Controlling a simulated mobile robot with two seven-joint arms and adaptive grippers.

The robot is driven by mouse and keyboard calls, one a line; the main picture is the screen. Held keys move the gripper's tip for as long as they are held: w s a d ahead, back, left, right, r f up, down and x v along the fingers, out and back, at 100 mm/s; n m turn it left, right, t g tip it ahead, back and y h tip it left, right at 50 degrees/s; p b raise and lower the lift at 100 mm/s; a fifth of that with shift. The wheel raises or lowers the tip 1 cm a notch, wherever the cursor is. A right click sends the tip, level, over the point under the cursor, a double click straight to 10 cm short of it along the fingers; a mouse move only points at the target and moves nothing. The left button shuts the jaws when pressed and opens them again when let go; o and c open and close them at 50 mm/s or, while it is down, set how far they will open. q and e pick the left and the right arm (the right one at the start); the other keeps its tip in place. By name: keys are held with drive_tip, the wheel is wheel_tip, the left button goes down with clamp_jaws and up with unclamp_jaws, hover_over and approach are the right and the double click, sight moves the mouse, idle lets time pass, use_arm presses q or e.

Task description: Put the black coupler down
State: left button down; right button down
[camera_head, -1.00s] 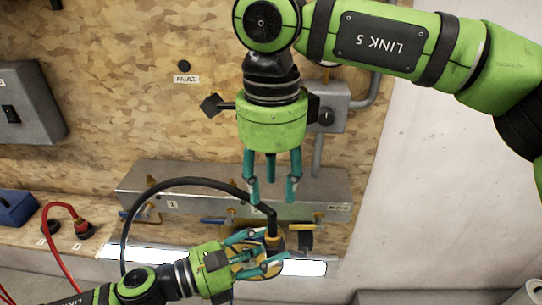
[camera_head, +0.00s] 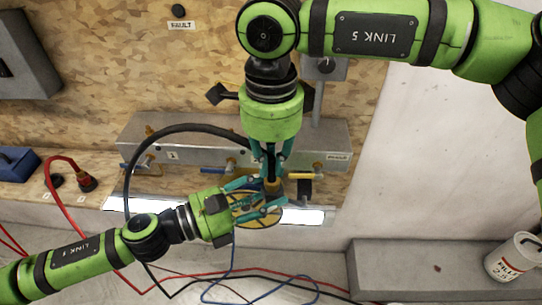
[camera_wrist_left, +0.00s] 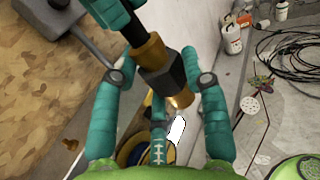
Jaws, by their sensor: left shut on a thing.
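The black coupler (camera_wrist_left: 172,75), with brass parts at both ends, sits between the teal fingers of my left gripper (camera_wrist_left: 162,90) in the left wrist view. In the head view the coupler (camera_head: 272,187) shows only in part, at the end of the black hose, in front of the bench edge. My left gripper (camera_head: 258,200) reaches it from the left and is shut on it. My right gripper (camera_head: 271,172) points down from above, its fingers close around the hose end. Overlap hides whether these fingers are closed.
A metal manifold (camera_head: 200,130) with several valve handles stands behind the grippers. A yellow round piece (camera_head: 266,220) is just under the left gripper. A red hose (camera_head: 47,185) and blue box (camera_head: 15,165) are at left. Cables cross the floor. A white can (camera_head: 512,258) stands at right.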

use_arm(q)
drive_tip(key=c, duration=0.6)
unclamp_jaws()
drive_tip(key=shift+s+a, duration=0.1)
